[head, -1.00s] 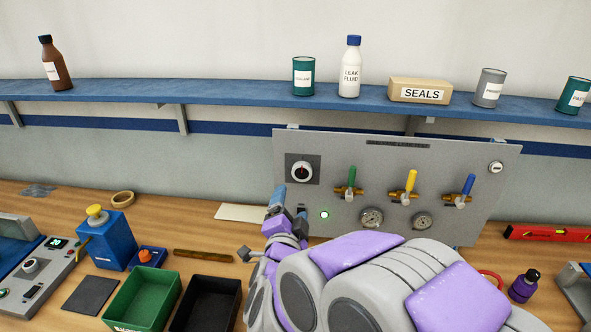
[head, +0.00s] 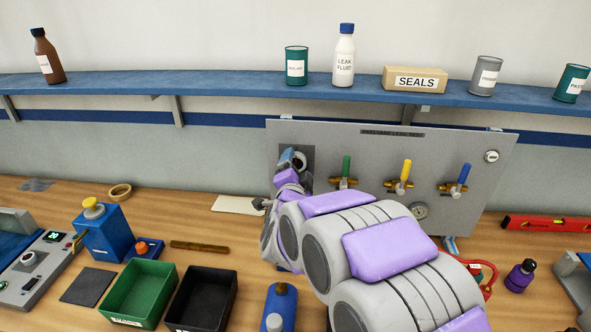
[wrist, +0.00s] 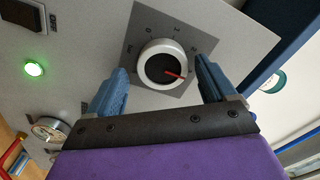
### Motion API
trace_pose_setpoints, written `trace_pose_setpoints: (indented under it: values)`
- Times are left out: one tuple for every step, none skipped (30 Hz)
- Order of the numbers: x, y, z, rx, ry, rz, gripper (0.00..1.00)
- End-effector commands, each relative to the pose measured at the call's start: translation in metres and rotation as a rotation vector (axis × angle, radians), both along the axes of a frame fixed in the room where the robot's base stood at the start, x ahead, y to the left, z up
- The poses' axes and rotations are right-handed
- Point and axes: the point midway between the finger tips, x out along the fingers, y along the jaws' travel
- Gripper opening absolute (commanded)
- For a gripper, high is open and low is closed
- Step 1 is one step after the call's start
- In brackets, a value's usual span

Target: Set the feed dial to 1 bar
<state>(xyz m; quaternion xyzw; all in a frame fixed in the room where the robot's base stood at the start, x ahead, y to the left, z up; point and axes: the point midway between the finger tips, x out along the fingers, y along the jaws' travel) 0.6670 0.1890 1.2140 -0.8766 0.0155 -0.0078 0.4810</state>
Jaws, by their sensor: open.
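In the wrist view the red pointer points right and slightly down. My gripper (wrist: 162,84) is open, with one blue finger on each side of the knob; I cannot tell whether they touch it. In the head view my gripper (head: 292,160) is in front of the dial's plate (head: 309,153) at the panel's upper left and hides much of the knob.
The grey panel (head: 340,142) carries green (head: 346,168), yellow (head: 405,172) and blue (head: 462,176) valve handles to the right, with a gauge (head: 419,211) below. A green light (wrist: 34,68) is lit.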

Motion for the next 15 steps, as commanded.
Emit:
trace_pose_setpoints:
  values:
    - [0.0014, 0.0014, -0.0005, -0.002, -0.001, 0.001, 0.84]
    - [0.0019, 0.0024, -0.0005, -0.002, -0.001, 0.001, 0.84]
    - [0.0023, 0.0037, -0.0008, -0.004, 0.000, 0.001, 0.84]
    - [0.0025, 0.0047, -0.0009, -0.005, 0.000, 0.001, 0.84]
    - [0.0025, 0.0051, -0.0009, -0.005, 0.000, 0.001, 0.84]
    - [0.0025, 0.0052, -0.0010, -0.005, 0.000, 0.001, 0.84]
    - [0.0024, 0.0052, -0.0010, -0.005, 0.000, 0.001, 0.84]
    - [0.0024, 0.0052, -0.0010, -0.005, 0.001, 0.001, 0.84]
    - [0.0024, 0.0053, -0.0011, -0.005, 0.001, 0.001, 0.84]
    - [0.0024, 0.0052, -0.0010, -0.005, 0.001, 0.001, 0.82]
    - [0.0024, 0.0052, -0.0011, -0.005, 0.001, 0.001, 0.79]
    - [0.0024, 0.0052, -0.0011, -0.005, 0.001, 0.001, 0.75]
    - [0.0025, 0.0051, -0.0010, -0.005, 0.001, 0.001, 0.73]
    - [0.0025, 0.0050, -0.0011, -0.005, 0.001, 0.001, 0.70]
    - [0.0025, 0.0043, -0.0009, -0.004, 0.001, 0.001, 0.66]
